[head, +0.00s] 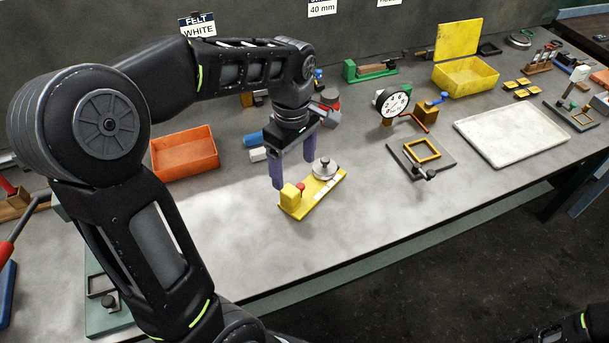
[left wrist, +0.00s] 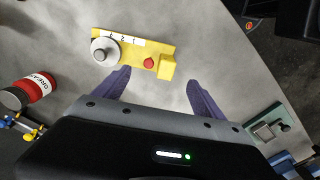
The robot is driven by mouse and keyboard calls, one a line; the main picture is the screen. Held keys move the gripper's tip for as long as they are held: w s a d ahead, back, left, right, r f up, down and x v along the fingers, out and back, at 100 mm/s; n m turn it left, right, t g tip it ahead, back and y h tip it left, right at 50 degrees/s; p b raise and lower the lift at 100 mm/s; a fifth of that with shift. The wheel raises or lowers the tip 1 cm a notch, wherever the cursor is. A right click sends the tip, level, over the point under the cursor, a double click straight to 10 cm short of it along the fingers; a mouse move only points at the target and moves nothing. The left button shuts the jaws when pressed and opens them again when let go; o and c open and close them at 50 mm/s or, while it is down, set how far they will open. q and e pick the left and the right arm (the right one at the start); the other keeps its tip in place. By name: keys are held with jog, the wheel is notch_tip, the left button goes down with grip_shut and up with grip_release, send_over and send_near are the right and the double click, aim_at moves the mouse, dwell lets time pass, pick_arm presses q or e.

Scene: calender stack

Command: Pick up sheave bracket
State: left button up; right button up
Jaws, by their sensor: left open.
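A long yellow piece (head: 325,189) lies on the grey bench below my left gripper. It carries a grey round stepped part, a red knob and a raised yellow block at one end; I cannot tell for sure that it is the sheave bracket. In the left wrist view the yellow piece (left wrist: 133,57) lies ahead of the fingertips, with its red knob and block end nearest the space between them. My left gripper (head: 293,172) is open and empty, its purple fingers pointing down; both fingers show in the left wrist view (left wrist: 159,77). My right gripper is not in view.
An orange bin (head: 185,166) stands to the left, and blue and white pieces (head: 254,139) lie just behind the gripper. A red-and-white can (left wrist: 35,88) is nearby. A dial gauge (head: 393,103), a dark plate with a yellow frame (head: 435,163) and a white tray (head: 510,153) are right.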

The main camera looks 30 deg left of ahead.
aim_at(295, 187)
pick_arm(q)
jog(key=shift+s+d+r, duration=0.15)
jog(key=shift+s+d, duration=0.05)
jog(key=shift+w+a+f, duration=0.1)
jog(key=shift+f, duration=1.25)
jog(key=shift+f, duration=0.1)
notch_tip(295, 187, down, 5)
jog(key=shift+w+f+p, duration=0.1)
jog(key=shift+w+p, duration=0.05)
jog(key=shift+p, duration=0.65)
jog(key=shift+c, duration=0.4)
grip_shut()
